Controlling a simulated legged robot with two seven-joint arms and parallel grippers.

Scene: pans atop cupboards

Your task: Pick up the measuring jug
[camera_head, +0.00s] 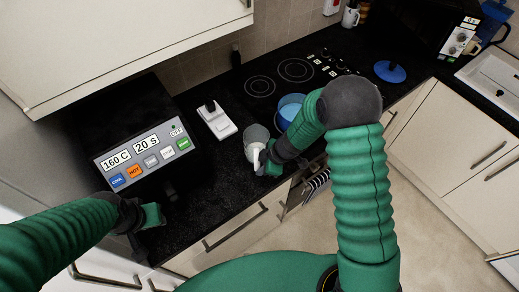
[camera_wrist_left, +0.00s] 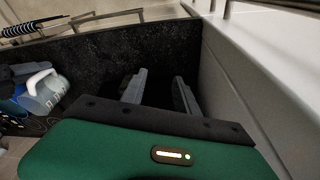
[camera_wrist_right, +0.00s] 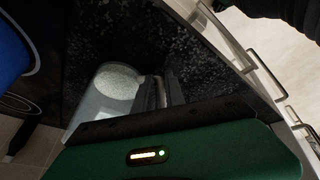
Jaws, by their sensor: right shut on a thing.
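The measuring jug (camera_head: 255,133) is a pale, see-through vessel with a white handle, standing on the black worktop by the hob in the head view. My right gripper (camera_head: 262,161) is at its near side, shut on the handle. In the right wrist view the jug (camera_wrist_right: 112,88) lies just left of my closed fingers (camera_wrist_right: 162,92), which partly hide the handle. The jug also shows at the left of the left wrist view (camera_wrist_left: 42,92). My left gripper (camera_head: 148,216) is low at the left, apart from the jug; its fingers (camera_wrist_left: 160,88) are open and empty.
A blue pan (camera_head: 289,111) stands right beside the jug, partly behind my right arm. A white kitchen scale (camera_head: 217,124) lies to its left, with a control panel (camera_head: 146,150) further left. A blue lid (camera_head: 390,71) is at the right. Cupboard fronts bound the worktop.

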